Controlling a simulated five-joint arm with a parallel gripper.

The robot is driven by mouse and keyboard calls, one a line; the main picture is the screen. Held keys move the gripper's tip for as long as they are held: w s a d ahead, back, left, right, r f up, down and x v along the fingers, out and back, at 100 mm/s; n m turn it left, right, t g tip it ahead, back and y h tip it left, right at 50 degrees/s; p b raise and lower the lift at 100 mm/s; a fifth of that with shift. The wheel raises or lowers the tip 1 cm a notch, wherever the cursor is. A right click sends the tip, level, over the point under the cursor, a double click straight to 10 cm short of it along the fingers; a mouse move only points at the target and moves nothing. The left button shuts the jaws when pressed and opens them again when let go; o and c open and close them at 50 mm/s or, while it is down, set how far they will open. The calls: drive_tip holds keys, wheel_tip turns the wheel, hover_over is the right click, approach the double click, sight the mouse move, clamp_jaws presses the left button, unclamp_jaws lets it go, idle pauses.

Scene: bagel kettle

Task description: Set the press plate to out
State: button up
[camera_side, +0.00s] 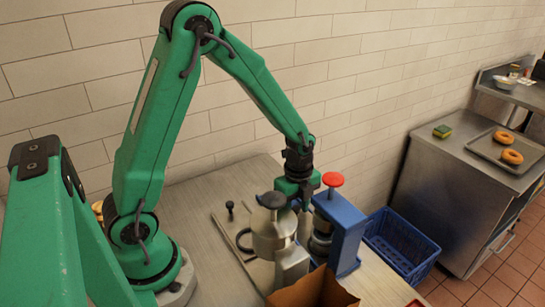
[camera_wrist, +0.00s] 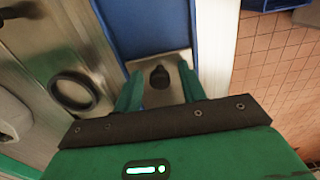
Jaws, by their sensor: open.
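The blue press (camera_side: 345,228) with a red knob (camera_side: 333,180) on top stands just right of my gripper (camera_side: 302,203). In the wrist view, a metal plate (camera_wrist: 150,62) with a dark knob (camera_wrist: 160,77) lies beside the blue press body (camera_wrist: 148,30); it appears to be the press plate. My gripper (camera_wrist: 160,90) is open, with one green finger on each side of the dark knob. The fingers look apart from the knob, though contact is hard to judge. In the side view the plate and its knob are hidden behind the gripper and kettle.
A steel kettle (camera_side: 273,235) with a black lid knob stands close left of the press. A cardboard box (camera_side: 312,290) is in front. A blue crate (camera_side: 400,243) lies to the right. A side counter holds bagels on a tray (camera_side: 486,147). A dark ring (camera_wrist: 74,90) sits left of my gripper.

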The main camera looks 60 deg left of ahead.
drive_tip(key=shift+f, duration=0.1)
drive_tip(key=shift+c, duration=0.4)
clamp_jaws()
drive_tip(key=shift+a, duration=0.1)
drive_tip(key=a, duration=1.1)
drive_tip(key=shift+o, duration=0.4)
unclamp_jaws()
drive_tip(key=shift+d, duration=0.1)
wheel_tip(320, 180, up, 8)
